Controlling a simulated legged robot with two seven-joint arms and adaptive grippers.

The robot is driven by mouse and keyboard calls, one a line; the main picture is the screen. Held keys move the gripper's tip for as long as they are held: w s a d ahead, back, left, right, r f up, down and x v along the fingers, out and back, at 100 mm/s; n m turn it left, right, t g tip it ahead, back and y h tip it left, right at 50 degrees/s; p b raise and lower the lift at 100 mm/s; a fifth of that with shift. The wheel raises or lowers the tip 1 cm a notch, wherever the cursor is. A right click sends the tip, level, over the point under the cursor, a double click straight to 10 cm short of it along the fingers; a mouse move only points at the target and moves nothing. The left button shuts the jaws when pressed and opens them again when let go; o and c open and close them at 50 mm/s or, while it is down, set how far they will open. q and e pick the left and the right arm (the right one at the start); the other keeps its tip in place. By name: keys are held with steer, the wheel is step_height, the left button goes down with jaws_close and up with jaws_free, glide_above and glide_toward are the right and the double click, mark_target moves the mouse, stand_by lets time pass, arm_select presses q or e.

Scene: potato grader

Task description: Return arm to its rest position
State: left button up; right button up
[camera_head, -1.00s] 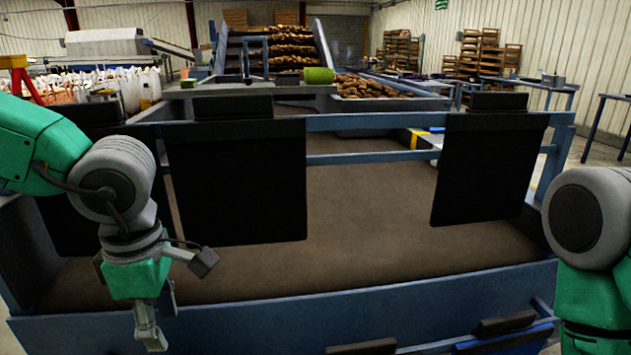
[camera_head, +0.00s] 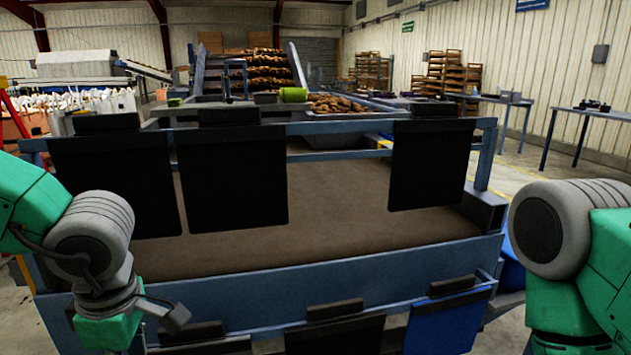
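My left arm comes in from the left, green and grey, and hangs down in front of the grader's near side. Its wrist shows at the lower left, but the fingers of my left gripper are below the picture's edge. My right arm stands at the right edge, with a grey joint and green links. My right gripper is out of the picture. The potato grader (camera_head: 330,262) stands in front of me, with a bare brown belt (camera_head: 335,205) behind its blue side wall. Neither arm visibly touches it.
Black flaps (camera_head: 232,178) hang from the grader's blue frame. Potatoes (camera_head: 335,104) lie on the conveyor behind. Tables (camera_head: 590,115) and stacked crates (camera_head: 443,72) stand at the back right, with open floor before them.

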arm_select(q)
steer(key=s+a+f+m+t+y, duration=0.1)
steer(key=a+f+m+t, duration=0.15)
steer(key=f+m, duration=0.45)
steer(key=s+a+f+m+t+y, duration=0.1)
steer(key=s+a+f+m, duration=0.15)
steer(key=f, duration=0.95)
steer(key=s+d+f+m+g+h, duration=0.1)
steer(key=s+f+m, duration=0.3)
steer(key=s, duration=0.3)
steer(key=s+f+m+g+h, duration=0.2)
steer(key=s+f+m, duration=0.2)
steer(key=s+m, duration=0.3)
steer(key=shift+s+d+f, duration=0.15)
steer(key=shift+d+f, duration=0.2)
steer(key=shift+f, duration=0.05)
